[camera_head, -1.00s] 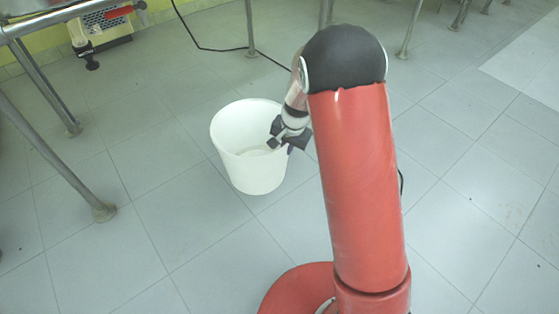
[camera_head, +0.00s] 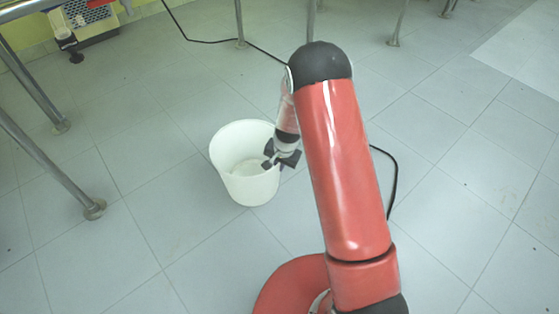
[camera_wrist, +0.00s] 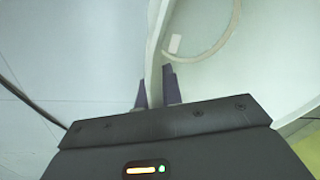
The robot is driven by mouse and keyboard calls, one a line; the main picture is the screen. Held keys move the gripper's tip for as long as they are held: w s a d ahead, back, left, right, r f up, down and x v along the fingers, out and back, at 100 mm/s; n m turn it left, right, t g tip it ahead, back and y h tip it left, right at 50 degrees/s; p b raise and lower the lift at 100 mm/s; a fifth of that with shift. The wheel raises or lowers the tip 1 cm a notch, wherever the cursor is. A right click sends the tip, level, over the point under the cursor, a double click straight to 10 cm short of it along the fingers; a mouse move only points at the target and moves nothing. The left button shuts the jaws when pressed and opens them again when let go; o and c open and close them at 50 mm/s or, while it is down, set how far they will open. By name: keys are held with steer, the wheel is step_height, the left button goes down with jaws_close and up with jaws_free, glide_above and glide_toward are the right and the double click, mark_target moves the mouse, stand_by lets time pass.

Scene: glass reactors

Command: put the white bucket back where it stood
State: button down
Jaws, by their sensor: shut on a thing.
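The white bucket (camera_head: 236,186) is upright, open at the top and seems empty, left of my arm in the head view. My gripper (camera_head: 272,160) is at the right side of its rim. In the wrist view, my gripper's dark fingers (camera_wrist: 156,92) are on both sides of the bucket's thin wall, shut on it. The inside of the bucket (camera_wrist: 240,70) fills the right of that view. I cannot tell whether the bucket's bottom touches the floor.
Grey tiled floor (camera_head: 130,240) is clear around the bucket. A metal table leg (camera_head: 60,170) stands to its left. A black cable (camera_head: 205,48) runs along the floor behind. A device with a vent grille (camera_head: 90,20) is at the back left.

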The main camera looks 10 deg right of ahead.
steer(key=shift+w+f, duration=0.1)
steer(key=shift+f, duration=1)
steer(key=c, duration=2)
jaws_free()
steer(key=shift+f, duration=0.25)
steer(key=o, duration=0.4)
steer(key=shift+o, duration=0.2)
